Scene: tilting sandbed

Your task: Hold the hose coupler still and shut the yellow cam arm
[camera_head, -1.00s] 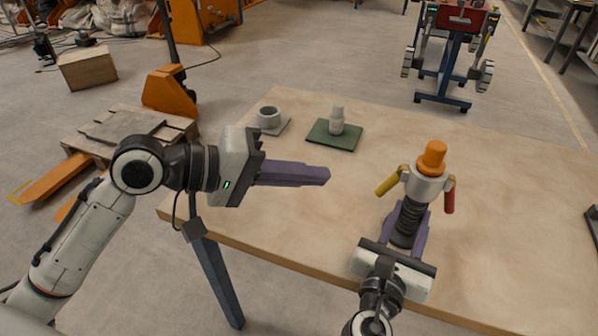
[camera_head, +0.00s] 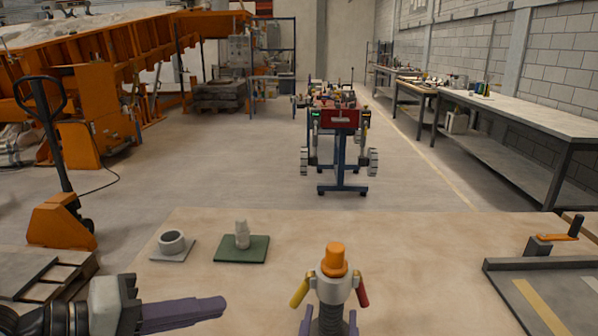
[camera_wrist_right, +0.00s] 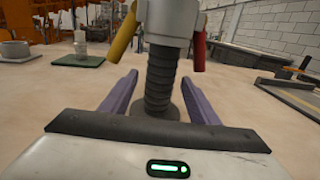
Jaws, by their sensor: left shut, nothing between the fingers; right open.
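The hose coupler (camera_head: 333,289) is a grey collar with an orange plug (camera_head: 334,261) on top, upright on a black ribbed hose (camera_wrist_right: 160,78). The yellow cam arm (camera_head: 300,291) slants down and outward on its left, standing off the body. The red cam arm (camera_head: 362,292) hangs on the right, nearer the body. My right gripper (camera_wrist_right: 160,82) is open, its purple fingers on either side of the hose below the collar, with gaps visible. My left gripper (camera_head: 222,303) is shut and empty, left of the coupler, its fingertips pointing toward it and apart from the yellow arm.
On the table (camera_head: 430,240) stand a grey ring on a plate (camera_head: 172,243) and a pale fitting (camera_head: 242,235) on a green pad (camera_head: 243,253). A framed tray with an orange crank (camera_head: 577,226) is at the right. The table between these is clear.

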